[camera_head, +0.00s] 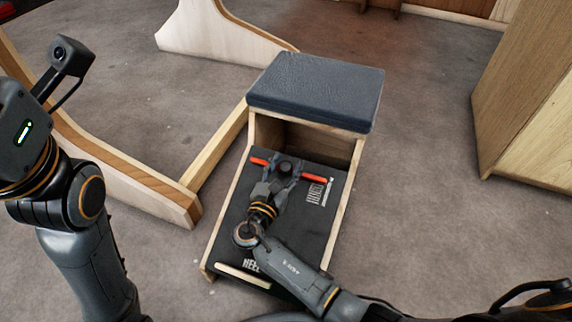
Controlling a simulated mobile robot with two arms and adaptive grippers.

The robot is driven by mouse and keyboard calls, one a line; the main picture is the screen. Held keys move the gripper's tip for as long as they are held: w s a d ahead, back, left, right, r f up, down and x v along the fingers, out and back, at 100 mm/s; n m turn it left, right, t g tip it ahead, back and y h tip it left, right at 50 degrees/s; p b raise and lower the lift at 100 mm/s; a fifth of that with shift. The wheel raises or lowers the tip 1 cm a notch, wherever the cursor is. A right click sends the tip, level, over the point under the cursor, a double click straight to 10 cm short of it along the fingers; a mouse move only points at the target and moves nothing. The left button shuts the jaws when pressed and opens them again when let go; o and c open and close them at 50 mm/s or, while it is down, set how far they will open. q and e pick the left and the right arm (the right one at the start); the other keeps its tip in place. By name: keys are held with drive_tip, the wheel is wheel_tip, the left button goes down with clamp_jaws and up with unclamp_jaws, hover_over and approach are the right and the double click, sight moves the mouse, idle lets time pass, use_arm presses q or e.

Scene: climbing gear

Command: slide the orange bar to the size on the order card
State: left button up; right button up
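The orange bar (314,177) lies across the sloped black board (322,218) of a wooden foot-measuring bench. Only its two ends show, left and right of my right gripper (285,171). A round black knob (285,167) stands at the bar's middle. My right gripper reaches over the board, with its fingers spread to either side of the knob. I cannot tell whether they touch it. White scale marks (318,191) are printed on the board to the right, too small to read. My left arm is at the left; its fingers are out of view. No order card shows.
The bench has a dark padded seat (317,92) above the board's far end and a pale heel strip (243,276) at the near end. A wooden frame (165,201) stands close at its left. A wooden cabinet (520,90) stands right. Carpet between bench and cabinet is clear.

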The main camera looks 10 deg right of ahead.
drive_tip(key=v, duration=1.2)
